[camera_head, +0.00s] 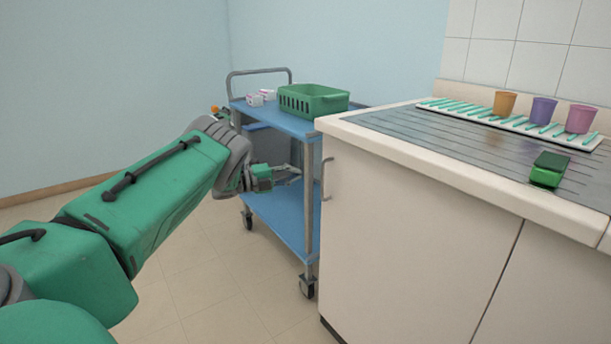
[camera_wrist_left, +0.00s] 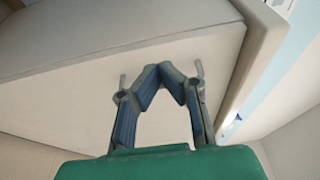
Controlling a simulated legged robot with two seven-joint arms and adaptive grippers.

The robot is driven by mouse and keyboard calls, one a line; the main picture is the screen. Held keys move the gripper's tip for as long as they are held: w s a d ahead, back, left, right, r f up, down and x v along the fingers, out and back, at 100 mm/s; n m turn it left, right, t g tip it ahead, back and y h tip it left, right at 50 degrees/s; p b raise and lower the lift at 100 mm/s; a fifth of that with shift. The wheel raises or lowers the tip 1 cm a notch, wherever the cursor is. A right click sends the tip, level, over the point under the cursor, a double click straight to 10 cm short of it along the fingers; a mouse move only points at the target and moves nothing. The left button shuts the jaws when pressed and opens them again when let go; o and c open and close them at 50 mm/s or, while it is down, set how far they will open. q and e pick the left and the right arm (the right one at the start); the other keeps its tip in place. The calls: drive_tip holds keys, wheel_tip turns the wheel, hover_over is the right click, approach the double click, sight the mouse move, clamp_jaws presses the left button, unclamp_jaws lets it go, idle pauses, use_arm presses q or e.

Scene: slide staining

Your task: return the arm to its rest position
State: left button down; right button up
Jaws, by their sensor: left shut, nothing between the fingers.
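My left arm reaches in from the left in the head view. Its gripper (camera_head: 290,174) is in front of the blue cart, close to the left end of the white cabinet. In the left wrist view the gripper (camera_wrist_left: 172,68) has its fingertips together with nothing between them. The cabinet's pale face and a metal handle (camera_wrist_left: 198,68) show behind the fingers. My right gripper is in neither view.
A blue cart (camera_head: 262,118) carries a green basket (camera_head: 313,100) and small white boxes (camera_head: 262,97). The white cabinet (camera_head: 415,225) holds a slide rack (camera_head: 470,110), orange, purple and pink cups (camera_head: 543,110) and a green object (camera_head: 548,170). Open floor (camera_head: 215,285) lies below my arm.

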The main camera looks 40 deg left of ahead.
use_arm(q)
drive_tip(key=s+d+f+n+y+p, duration=0.3)
drive_tip(key=d+f+n+y+p, duration=0.3)
drive_tip(key=f+n, duration=0.55)
drive_tip(key=s+d+f+n+g+y+p, duration=0.1)
drive_tip(key=s+d+f+n+g, duration=0.25)
drive_tip(key=s+d, duration=0.3)
drive_tip(key=s+d+f+n+g+y, duration=0.25)
drive_tip(key=s+d+n, duration=0.2)
drive_tip(key=d, duration=0.25)
drive_tip(key=s+d+r+n+g+p, duration=0.1)
drive_tip(key=s+d+g, duration=0.2)
drive_tip(key=s, duration=0.7)
drive_tip(key=s+d+r+n+g+p, duration=0.1)
drive_tip(key=s+d+g, duration=0.2)
drive_tip(key=s+d, duration=0.3)
drive_tip(key=s+d+r+n+g+h+p, duration=0.1)
drive_tip(key=s+d+g, duration=0.2)
drive_tip(key=s, duration=1.1)
drive_tip(key=shift+d, duration=1.05)
drive_tip(key=shift+n, duration=0.25)
